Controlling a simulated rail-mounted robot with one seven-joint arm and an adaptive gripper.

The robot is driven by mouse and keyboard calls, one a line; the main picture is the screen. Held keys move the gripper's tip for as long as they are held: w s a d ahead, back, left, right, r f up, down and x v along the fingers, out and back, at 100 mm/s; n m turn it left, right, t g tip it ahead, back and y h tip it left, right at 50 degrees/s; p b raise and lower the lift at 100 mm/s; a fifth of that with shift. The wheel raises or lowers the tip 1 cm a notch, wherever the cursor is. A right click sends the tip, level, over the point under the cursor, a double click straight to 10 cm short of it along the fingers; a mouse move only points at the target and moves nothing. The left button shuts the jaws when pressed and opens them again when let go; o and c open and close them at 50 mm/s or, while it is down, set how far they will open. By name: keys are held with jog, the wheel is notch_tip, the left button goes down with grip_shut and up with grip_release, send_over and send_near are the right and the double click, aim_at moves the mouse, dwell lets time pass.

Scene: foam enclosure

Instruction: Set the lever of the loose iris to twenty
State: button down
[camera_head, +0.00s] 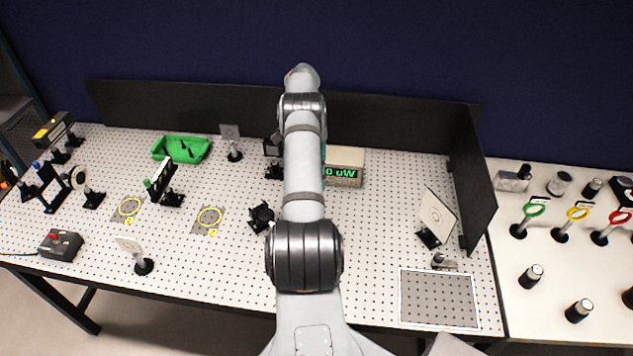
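A small black mount (261,217) sits on the perforated table just left of my arm. It may be the loose iris, but it is too small to tell, and no lever or scale can be read. Another dark part (273,160) shows farther back, partly hidden by my arm; I cannot tell what it is. My arm reaches from the bottom middle toward the back of the table and bends over at the top. My gripper is hidden behind the arm, so its fingers and anything in them cannot be seen.
A power meter reading "0 uW" (343,168) stands right of my arm. A green bin (181,149), a white card (437,215), a card on a post (131,246) and a grey control box (60,245) stand around. Black panels (400,127) close the back and right. Colored rings (578,213) stand on the right table.

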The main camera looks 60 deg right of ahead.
dwell(0.5)
jog(key=c, duration=1.6)
grip_release()
notch_tip(320, 180, up, 10)
jog(key=shift+w, duration=0.1)
jog(key=shift+f, duration=0.15)
notch_tip(320, 180, down, 10)
jog(key=shift+r, duration=0.1)
jog(key=shift+r, duration=0.1)
